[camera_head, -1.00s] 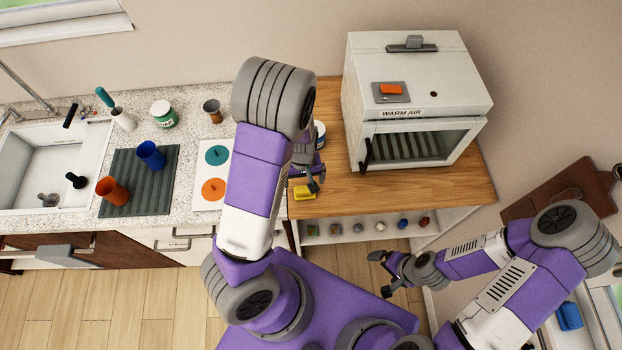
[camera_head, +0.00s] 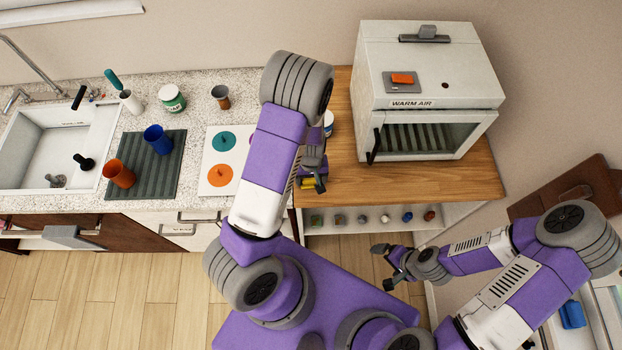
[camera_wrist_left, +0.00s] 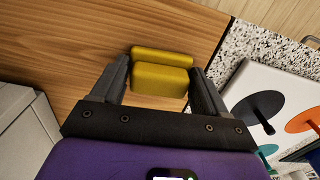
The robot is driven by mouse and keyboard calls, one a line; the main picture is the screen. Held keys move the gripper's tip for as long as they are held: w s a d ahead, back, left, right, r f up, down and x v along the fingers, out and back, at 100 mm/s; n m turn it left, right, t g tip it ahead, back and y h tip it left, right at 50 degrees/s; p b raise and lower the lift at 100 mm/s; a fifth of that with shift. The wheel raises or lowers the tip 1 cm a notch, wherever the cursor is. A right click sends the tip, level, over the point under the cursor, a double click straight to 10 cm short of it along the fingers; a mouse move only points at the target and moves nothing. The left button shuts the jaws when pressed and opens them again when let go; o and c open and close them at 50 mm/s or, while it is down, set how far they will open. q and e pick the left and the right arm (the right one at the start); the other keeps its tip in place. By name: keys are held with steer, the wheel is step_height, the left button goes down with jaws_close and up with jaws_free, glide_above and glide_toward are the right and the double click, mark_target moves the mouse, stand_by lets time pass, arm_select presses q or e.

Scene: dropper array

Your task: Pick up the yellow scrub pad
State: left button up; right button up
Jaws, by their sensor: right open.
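The yellow scrub pad (camera_head: 308,184) lies on the wooden counter near its front edge, partly hidden by my left gripper in the head view. In the left wrist view the yellow pad (camera_wrist_left: 160,80) shows as two stacked or stepped yellow blocks. My left gripper (camera_wrist_left: 161,74) is open, with one finger on each side of the pad. A thin gap seems to show at each side; whether a finger touches cannot be told. In the head view my left gripper (camera_head: 315,184) is over the pad. My right gripper (camera_head: 382,268) is open and empty, in front of the shelf.
A warm air cabinet (camera_head: 425,95) stands at the back of the wooden counter (camera_head: 450,185). Left are a white board with coloured discs (camera_head: 212,190), a dark ribbed mat (camera_head: 165,185) with two cups, and a sink (camera_head: 40,155). Small items sit on the shelf (camera_head: 350,228) below.

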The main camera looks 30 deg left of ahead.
arm_select(q)
steer(key=c, duration=0.4)
step_height(320, 180, up, 10)
steer(key=shift+p, duration=0.8)
